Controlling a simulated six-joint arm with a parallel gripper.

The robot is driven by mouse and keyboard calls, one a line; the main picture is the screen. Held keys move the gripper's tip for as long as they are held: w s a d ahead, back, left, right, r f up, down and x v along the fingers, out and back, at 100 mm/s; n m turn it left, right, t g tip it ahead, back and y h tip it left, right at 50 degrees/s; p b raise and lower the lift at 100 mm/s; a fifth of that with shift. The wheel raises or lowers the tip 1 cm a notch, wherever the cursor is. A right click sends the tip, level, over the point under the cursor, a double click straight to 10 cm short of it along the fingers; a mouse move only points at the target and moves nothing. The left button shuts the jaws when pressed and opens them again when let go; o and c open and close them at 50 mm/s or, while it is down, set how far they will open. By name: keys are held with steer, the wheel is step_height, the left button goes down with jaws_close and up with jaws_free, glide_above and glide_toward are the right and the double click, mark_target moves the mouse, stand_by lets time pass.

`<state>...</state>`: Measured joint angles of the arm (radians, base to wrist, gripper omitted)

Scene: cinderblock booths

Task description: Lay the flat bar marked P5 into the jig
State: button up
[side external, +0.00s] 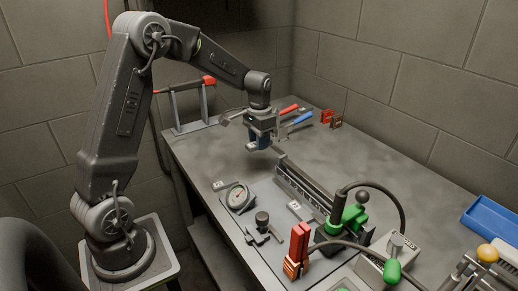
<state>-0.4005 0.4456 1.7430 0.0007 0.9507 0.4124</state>
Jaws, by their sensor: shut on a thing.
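My gripper (262,149) points down above the far left part of the bench, behind the dial gauge. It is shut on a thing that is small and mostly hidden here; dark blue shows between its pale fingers. I cannot read a P5 mark anywhere or tell for certain that the held thing is the flat bar. A long dark grooved rail (298,182), which may be the jig, lies to the right of and nearer than the gripper. A green toggle clamp (352,214) with a black knob stands by its near end. The gripper appears apart from the rail.
A dial gauge (238,197) and a small dark fixture (263,228) stand left of the rail. Red clamp blocks (298,246), a cable and a grey box (391,257) crowd the front. Red- and blue-handled tools (300,118) lie behind. A blue bin (492,217) is far right; grey bench lies clear between.

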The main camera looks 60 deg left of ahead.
step_height(320, 180, up, 3)
steer(key=shift+d+f, duration=0.15)
steer(key=s+d+m, duration=0.1)
steer(key=d+m, duration=0.6)
steer(key=d, duration=0.2)
steer(key=m, duration=1)
glide_above(284, 222)
steer(key=shift+m, duration=0.4)
steer(key=shift+d+f, duration=0.1)
steer(key=shift+f, duration=4.85)
steer(key=shift+f, duration=0.25)
steer(key=shift+f, duration=0.3)
steer(key=shift+f, duration=0.5)
